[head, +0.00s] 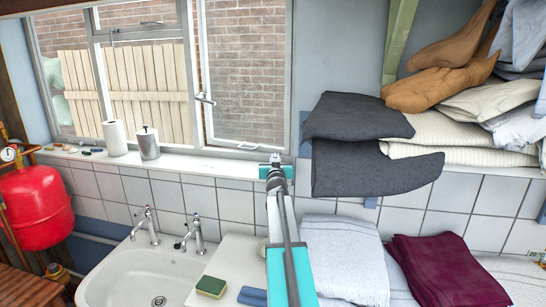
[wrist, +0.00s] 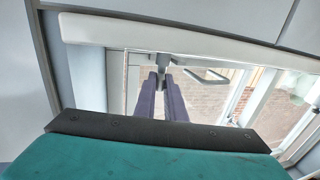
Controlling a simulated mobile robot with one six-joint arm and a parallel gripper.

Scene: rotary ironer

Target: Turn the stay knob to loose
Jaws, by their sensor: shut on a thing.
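The stay knob (wrist: 163,74) is a small grey knob below a thin grey stay bar (wrist: 148,52) in the wrist view. My gripper (wrist: 165,88) has its two dark purple fingers closed on either side of the knob, with their tips at it. In the head view my gripper (head: 276,160) is at the lower right corner of the window (head: 245,70), just above the sill. There the knob is too small and covered to make out. I cannot tell from the frames how far the knob is turned.
A grey window handle (wrist: 207,76) is close to the fingers. On the sill (head: 180,165) stand a paper roll (head: 115,138) and a metal canister (head: 148,142). Dark folded cloth (head: 360,120) lies right of my gripper. A sink (head: 150,275) is below left.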

